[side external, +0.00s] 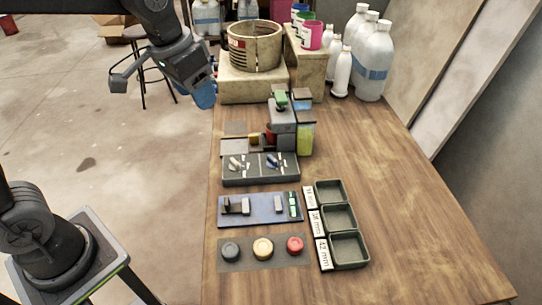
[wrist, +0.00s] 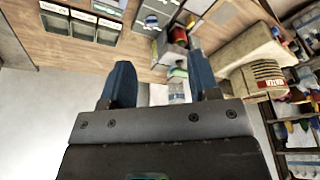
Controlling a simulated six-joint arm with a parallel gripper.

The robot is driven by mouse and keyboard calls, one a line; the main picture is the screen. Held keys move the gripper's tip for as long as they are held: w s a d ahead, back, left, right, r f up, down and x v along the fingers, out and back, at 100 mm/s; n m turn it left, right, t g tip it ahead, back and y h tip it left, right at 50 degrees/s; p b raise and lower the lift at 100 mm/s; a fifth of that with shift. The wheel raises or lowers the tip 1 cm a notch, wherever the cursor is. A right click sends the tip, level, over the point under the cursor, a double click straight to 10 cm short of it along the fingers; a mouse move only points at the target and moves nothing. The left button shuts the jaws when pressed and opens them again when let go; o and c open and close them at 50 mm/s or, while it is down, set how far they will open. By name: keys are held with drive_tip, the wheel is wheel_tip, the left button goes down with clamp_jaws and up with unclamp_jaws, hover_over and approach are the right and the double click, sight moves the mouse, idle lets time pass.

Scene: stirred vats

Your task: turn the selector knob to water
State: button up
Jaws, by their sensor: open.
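The panel also shows at the top of the wrist view (wrist: 153,16). My gripper (side external: 203,92) is raised at the table's left side, well away from the panel. In the wrist view my gripper (wrist: 160,65) has its two blue fingers apart, with nothing between them.
A round vat (side external: 255,46) stands on a block at the back. A small dispensing station (side external: 283,118) rises behind the panel. A blue board (side external: 260,209), three buttons (side external: 262,248) and dark trays (side external: 346,250) are nearer. White bottles (side external: 373,62) stand back right. The table's right side is clear.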

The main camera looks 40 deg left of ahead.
drive_tip(key=shift+o, duration=0.4)
drive_tip(key=w+d+f+g, duration=0.1)
drive_tip(key=w+f, duration=0.1)
drive_tip(key=w, duration=0.2)
drive_tip(key=w+d+f+m+g, duration=0.1)
drive_tip(key=w+f, duration=0.1)
drive_tip(key=w, duration=0.3)
drive_tip(key=shift+w+d+f, duration=0.15)
drive_tip(key=shift+d+f, duration=0.1)
drive_tip(key=shift+d, duration=0.15)
drive_tip(key=g, duration=0.1)
hover_over(271, 158)
wheel_tip(271, 158, down, 7)
drive_tip(key=shift+m, duration=0.3)
wheel_tip(271, 158, down, 13)
drive_tip(key=shift+r, duration=0.1)
drive_tip(key=shift+c, duration=0.2)
